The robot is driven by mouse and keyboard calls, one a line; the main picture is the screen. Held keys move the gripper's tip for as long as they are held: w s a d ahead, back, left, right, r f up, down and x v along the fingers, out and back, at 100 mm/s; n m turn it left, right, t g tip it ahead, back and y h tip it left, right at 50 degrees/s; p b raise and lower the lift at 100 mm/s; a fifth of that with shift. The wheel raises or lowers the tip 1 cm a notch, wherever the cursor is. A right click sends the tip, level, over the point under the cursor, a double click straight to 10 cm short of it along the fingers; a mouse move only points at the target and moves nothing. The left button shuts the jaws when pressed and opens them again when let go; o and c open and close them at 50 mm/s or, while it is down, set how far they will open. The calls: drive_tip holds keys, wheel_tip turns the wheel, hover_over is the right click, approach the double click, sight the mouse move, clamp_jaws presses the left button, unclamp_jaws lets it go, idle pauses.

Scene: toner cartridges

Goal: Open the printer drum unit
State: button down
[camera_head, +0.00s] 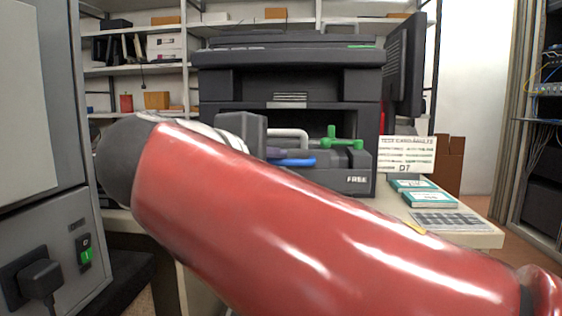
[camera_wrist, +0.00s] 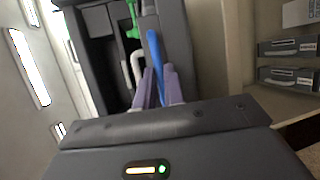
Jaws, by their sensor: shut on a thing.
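The black printer (camera_head: 285,100) stands on the table, and a dark drum unit (camera_head: 356,166) marked "FREE" sticks out at its front. A blue handle (camera_head: 296,162), a white curved bar (camera_head: 292,133) and a green lever (camera_head: 342,141) show on the unit. In the wrist view the same blue handle (camera_wrist: 155,48) runs between the purple fingers of my gripper (camera_wrist: 160,74). My gripper is shut on the blue handle. The white bar (camera_wrist: 137,66) and green lever (camera_wrist: 132,20) are to its left. My red arm hides the unit's lower left in the head view.
Teal boxes (camera_head: 420,189) and a keyboard (camera_head: 447,221) lie on the table right of the printer, beside a printed card (camera_head: 407,155). A grey cabinet (camera_head: 48,215) with a plug stands close at left. A rack (camera_head: 540,130) stands at right.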

drive_tip(key=shift+f, duration=0.1)
drive_tip(key=c, duration=1.5)
unclamp_jaws()
drive_tip(key=shift+s, duration=0.1)
drive_tip(key=p+v, duration=0.1)
drive_tip(key=v, duration=0.6)
drive_tip(key=shift+s+a, duration=0.2)
